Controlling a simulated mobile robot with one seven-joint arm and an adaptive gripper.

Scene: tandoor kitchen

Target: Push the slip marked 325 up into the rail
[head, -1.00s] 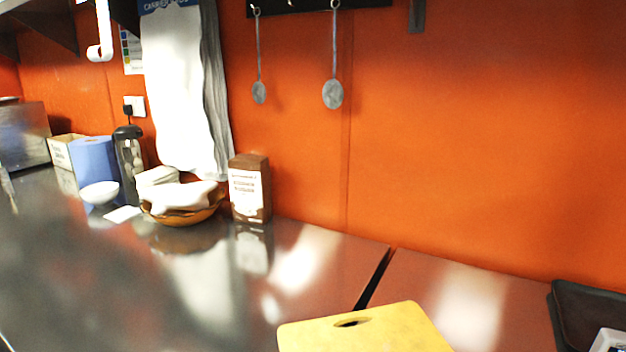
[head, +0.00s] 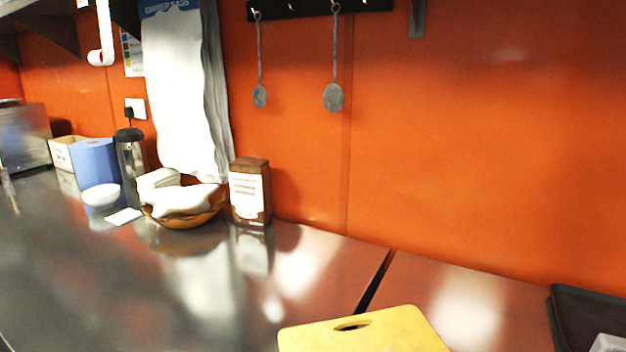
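I see no slip on which 325 can be read. A small blank-looking white card or paper (head: 124,216) lies flat on the steel counter, left of the wooden bowl; no marking on it can be made out. A dark hook rail (head: 308,9) is on the orange wall at the top, cut by the picture edge, with two long-handled ladles (head: 333,98) hanging from it. I cannot tell whether this is the task's rail; no slip shows in it. My gripper is not in view.
The steel counter (head: 70,270) is clear at the front left. Along the wall stand a blue roll (head: 96,163), a flask (head: 131,170), a white bowl (head: 101,196), a cloth-filled wooden bowl (head: 200,214) and a brown box (head: 250,192). A yellow board (head: 400,335) is at the front.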

